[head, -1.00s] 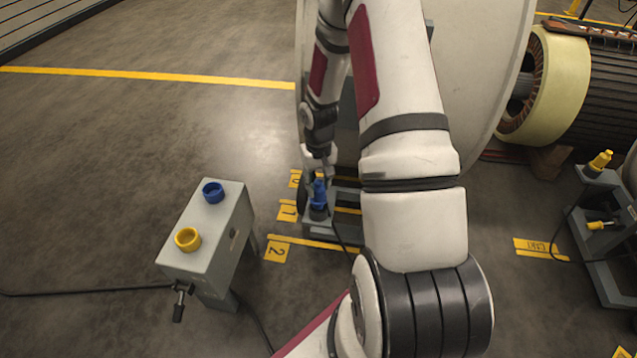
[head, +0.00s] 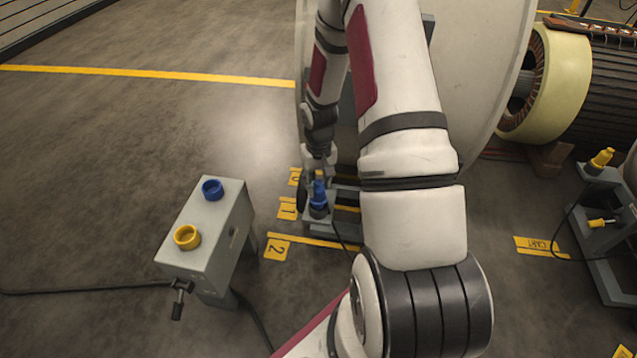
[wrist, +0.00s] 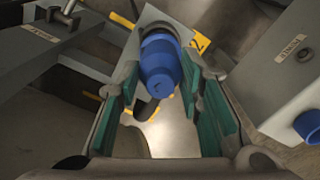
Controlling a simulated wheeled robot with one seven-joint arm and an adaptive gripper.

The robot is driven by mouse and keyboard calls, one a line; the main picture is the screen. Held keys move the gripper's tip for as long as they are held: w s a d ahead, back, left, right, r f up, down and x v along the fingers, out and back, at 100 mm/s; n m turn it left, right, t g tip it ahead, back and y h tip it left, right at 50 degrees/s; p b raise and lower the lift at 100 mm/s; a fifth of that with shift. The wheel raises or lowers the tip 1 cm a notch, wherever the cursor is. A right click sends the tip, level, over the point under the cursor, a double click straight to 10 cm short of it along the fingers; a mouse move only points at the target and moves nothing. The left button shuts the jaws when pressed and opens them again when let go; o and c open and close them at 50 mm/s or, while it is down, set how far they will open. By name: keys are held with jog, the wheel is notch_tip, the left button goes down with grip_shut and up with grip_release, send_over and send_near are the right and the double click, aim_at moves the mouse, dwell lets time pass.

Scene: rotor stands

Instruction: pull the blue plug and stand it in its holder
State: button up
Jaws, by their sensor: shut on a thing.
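The blue plug (head: 318,193) stands upright at the grey stand (head: 318,229) beside the big disc, with a dark collar below it. I cannot tell if it is fully seated. In the wrist view the blue plug (wrist: 160,65) is between the green-padded fingers of my gripper (wrist: 160,88), which is shut on it. In the head view my gripper (head: 318,172) is partly hidden around the plug. The holder is a grey box (head: 222,225) to the left, with an empty blue ring (head: 212,189) on top. The blue ring (wrist: 309,126) also shows at the wrist view's right edge.
A yellow ring (head: 187,236) sits nearer on the holder box, with a black-handled clamp (head: 178,298) below. The big pale disc (head: 480,70) stands close behind my arm. A yellow plug (head: 601,159) is on a stand at right.

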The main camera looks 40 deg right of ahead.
jog(key=shift+f, duration=0.3)
jog(key=shift+f+b, duration=0.3)
jog(key=shift+b, duration=0.1)
jog(key=shift+f+b, duration=0.4)
jog(key=shift+f, duration=0.2)
jog(key=o, duration=1.1)
jog(key=shift+o, duration=0.2)
